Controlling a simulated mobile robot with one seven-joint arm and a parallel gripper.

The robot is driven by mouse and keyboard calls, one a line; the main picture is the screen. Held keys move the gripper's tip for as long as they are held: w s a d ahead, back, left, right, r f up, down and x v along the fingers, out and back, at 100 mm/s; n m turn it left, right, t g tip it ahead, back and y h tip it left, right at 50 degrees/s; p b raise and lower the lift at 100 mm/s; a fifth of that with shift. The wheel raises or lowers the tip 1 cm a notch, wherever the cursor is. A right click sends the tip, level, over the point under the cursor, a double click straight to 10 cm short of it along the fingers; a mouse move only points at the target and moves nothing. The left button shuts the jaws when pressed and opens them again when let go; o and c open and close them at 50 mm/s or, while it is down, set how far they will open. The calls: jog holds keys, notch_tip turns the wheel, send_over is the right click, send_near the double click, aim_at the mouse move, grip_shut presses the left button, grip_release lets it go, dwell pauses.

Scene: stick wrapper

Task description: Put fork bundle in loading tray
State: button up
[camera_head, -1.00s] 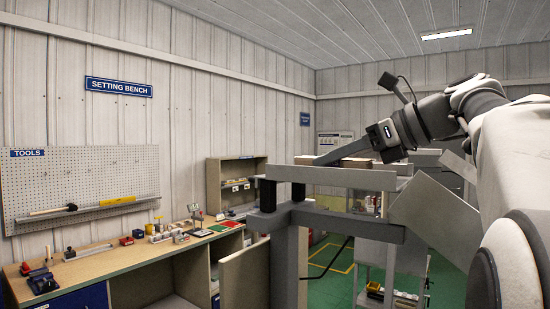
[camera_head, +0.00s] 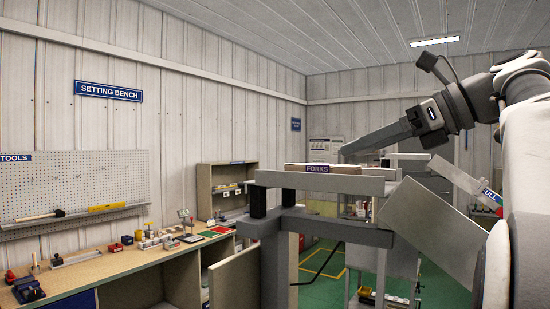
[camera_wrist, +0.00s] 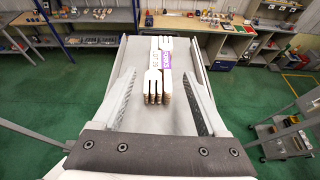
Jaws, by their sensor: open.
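The fork bundle (camera_wrist: 154,88) is a pale stack of forks with a purple label. It lies flat in the grey loading tray (camera_wrist: 110,105), tines toward my wrist. In the head view the bundle (camera_head: 317,168) shows its FORKS label above the front wall of the tray (camera_head: 300,180). My gripper (camera_wrist: 158,74) is open, with one finger to each side of the bundle and gaps on both sides. In the head view my gripper (camera_head: 345,152) is above the right end of the bundle. Its finger gap is hidden there.
A tilted grey panel (camera_head: 432,228) and a FULL sign (camera_head: 491,196) are right of the tray. A wooden bench (camera_head: 110,265) with small tools runs along the left wall. A cart (camera_wrist: 285,137) stands at the right in the wrist view. Green floor lies around.

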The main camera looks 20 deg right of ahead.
jog(key=shift+v, duration=2)
jog(key=shift+w, duration=0.1)
